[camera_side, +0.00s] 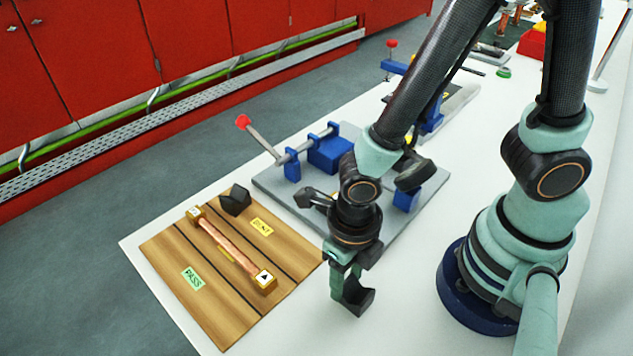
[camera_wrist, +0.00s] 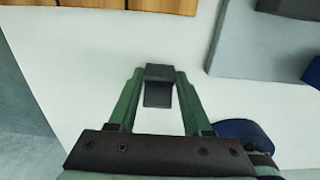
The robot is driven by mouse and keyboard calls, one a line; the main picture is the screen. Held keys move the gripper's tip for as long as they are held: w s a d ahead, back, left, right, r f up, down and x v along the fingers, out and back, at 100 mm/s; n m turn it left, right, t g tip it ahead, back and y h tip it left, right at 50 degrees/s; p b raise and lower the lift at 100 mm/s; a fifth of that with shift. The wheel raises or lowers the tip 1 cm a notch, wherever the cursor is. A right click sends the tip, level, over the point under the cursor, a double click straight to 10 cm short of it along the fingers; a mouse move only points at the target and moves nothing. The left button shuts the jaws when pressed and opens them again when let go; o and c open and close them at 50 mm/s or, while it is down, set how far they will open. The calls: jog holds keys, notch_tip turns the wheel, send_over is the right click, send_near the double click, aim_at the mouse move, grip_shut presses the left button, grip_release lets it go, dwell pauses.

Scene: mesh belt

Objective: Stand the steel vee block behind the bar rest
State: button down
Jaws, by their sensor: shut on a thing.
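My gripper (camera_side: 348,282) is shut on a dark grey block, which I take to be the steel vee block (camera_side: 357,299). It hangs low over the white bench, to the right of the wooden board. In the wrist view the block (camera_wrist: 158,92) sits between the two green fingers. A copper bar (camera_side: 228,247) with brass end blocks (camera_side: 264,279) lies across the wooden board; I take this to be the bar rest. Another dark block (camera_side: 235,200) stands on the board near its far end. I cannot tell whether the held block touches the bench.
The wooden board (camera_side: 180,245) carries a green PASS label (camera_side: 192,279) and a yellow label (camera_side: 262,227). Behind it a grey plate (camera_side: 275,185) holds a blue clamp (camera_side: 330,154) with a red-knobbed lever (camera_side: 262,137). White bench (camera_side: 300,325) is clear around my gripper.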

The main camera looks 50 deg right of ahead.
aim_at(347, 282)
jog(key=shift+c, duration=1.7)
grip_release()
jog(key=shift+f, duration=0.1)
notch_tip(347, 282, up, 12)
jog(key=w+d+r+m+t, duration=0.2)
jog(key=d+m, duration=0.3)
jog(key=m, duration=0.7)
jog(key=w+d+r+m+t, duration=0.1)
jog(key=w+d+r+m, duration=0.4)
jog(key=m, duration=0.7)
jog(key=w+d+r+m+t, duration=0.2)
jog(key=d+m, duration=0.5)
jog(key=m, duration=0.5)
jog(key=shift+w+r+t, duration=0.3)
jog(key=shift+w+r, duration=0.4)
jog(key=shift+r, duration=0.25)
